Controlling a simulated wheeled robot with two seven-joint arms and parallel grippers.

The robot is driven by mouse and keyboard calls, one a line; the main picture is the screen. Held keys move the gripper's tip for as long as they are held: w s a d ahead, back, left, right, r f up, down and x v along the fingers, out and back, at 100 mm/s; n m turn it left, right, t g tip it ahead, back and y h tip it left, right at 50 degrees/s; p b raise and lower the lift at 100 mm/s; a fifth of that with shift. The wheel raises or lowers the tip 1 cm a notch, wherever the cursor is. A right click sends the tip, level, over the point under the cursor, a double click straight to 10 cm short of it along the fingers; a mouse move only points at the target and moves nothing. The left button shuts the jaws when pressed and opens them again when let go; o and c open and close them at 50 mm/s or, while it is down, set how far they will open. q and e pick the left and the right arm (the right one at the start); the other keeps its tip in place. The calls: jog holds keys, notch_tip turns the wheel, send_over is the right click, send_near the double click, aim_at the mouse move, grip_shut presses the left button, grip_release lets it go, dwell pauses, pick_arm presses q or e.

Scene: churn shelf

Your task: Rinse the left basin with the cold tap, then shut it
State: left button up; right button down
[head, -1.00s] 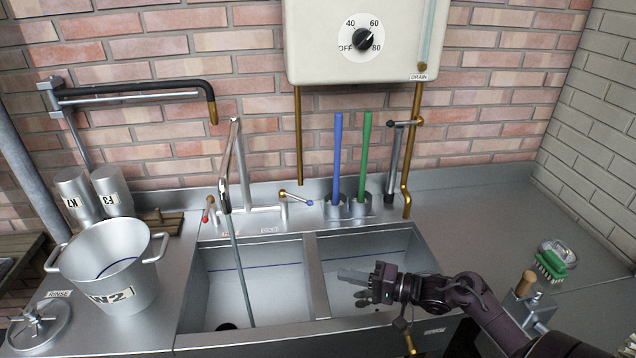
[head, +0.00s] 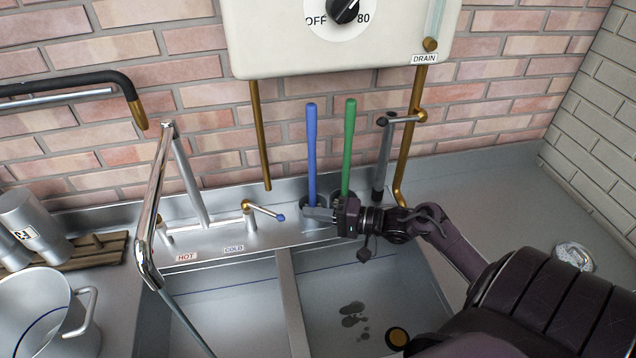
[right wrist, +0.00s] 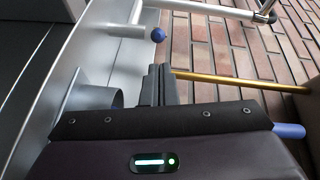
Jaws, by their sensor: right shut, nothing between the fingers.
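The blue tip also shows in the right wrist view (right wrist: 158,35). A thin grey stream (head: 185,325), seemingly water, runs from the chrome spout (head: 150,275) into the left basin (head: 235,290). My right gripper (head: 308,214) is shut and empty, right of the lever and apart from it, in front of the blue-handled tool (head: 312,150). Its closed fingers (right wrist: 160,82) point toward the blue tip. My left gripper is out of view.
A green handle (head: 348,145) stands beside the blue one, close behind my right gripper. A brass pipe (head: 260,135) hangs from the boiler (head: 300,62) above. A metal pot (head: 40,305) stands at left. The right basin (head: 375,285) has dark spots.

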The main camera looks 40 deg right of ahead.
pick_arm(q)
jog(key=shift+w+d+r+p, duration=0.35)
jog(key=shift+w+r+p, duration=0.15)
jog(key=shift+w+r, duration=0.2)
pick_arm(e)
jog(key=x, duration=0.6)
jog(key=shift+w+a, duration=0.2)
jog(key=shift+w, duration=0.1)
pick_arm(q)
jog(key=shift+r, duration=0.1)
pick_arm(e)
jog(key=shift+a, duration=0.1)
